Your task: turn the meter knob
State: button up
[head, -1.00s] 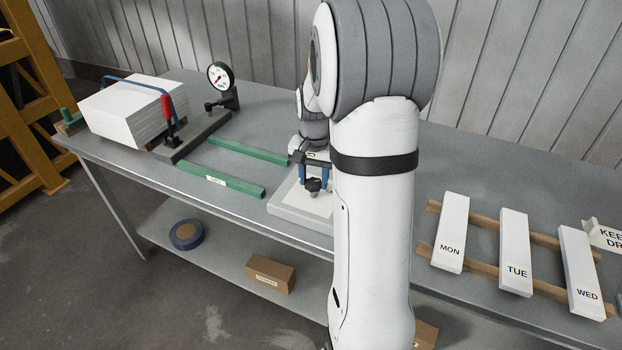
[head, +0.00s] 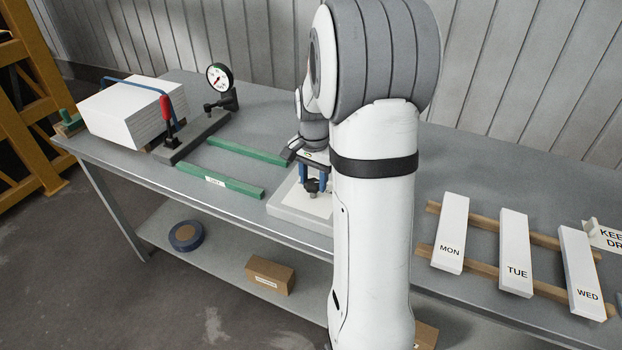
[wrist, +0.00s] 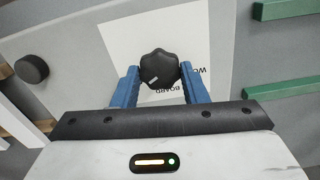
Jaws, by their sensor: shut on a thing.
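The meter knob (wrist: 159,69) is a black lobed knob with a white mark pointing to the lower left in the wrist view. It stands over a white sheet (wrist: 120,50) with partly hidden lettering that includes "BOARD". My gripper (wrist: 160,80) is shut on the knob, with one blue finger on each side. In the head view, my gripper (head: 314,185) points down at the knob above a pale slab (head: 290,209). My arm hides the right part of that slab.
Two green bars (head: 222,181) lie left of the slab. A dial gauge on a stand (head: 220,77), a red-handled lever (head: 167,107) and a white stack (head: 125,108) are farther left. White boards (head: 451,232) marked MON, TUE and WED lie on wooden strips at right.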

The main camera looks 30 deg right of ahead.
aim_at(313, 183)
jog(key=o, duration=1)
jog(key=shift+s, duration=0.15)
jog(key=shift+c, duration=0.2)
jog(key=shift+r, duration=0.5)
notch_tip(313, 183, up, 7)
jog(key=shift+f, duration=0.1)
jog(key=s+a+n+t, duration=0.2)
jog(key=s+a+n, duration=0.9)
jog(key=s+a, duration=0.4)
jog(key=s, duration=0.4)
jog(key=shift+r+n+t, duration=0.25)
jog(key=shift+n+t, duration=0.05)
jog(key=shift+n, duration=0.1)
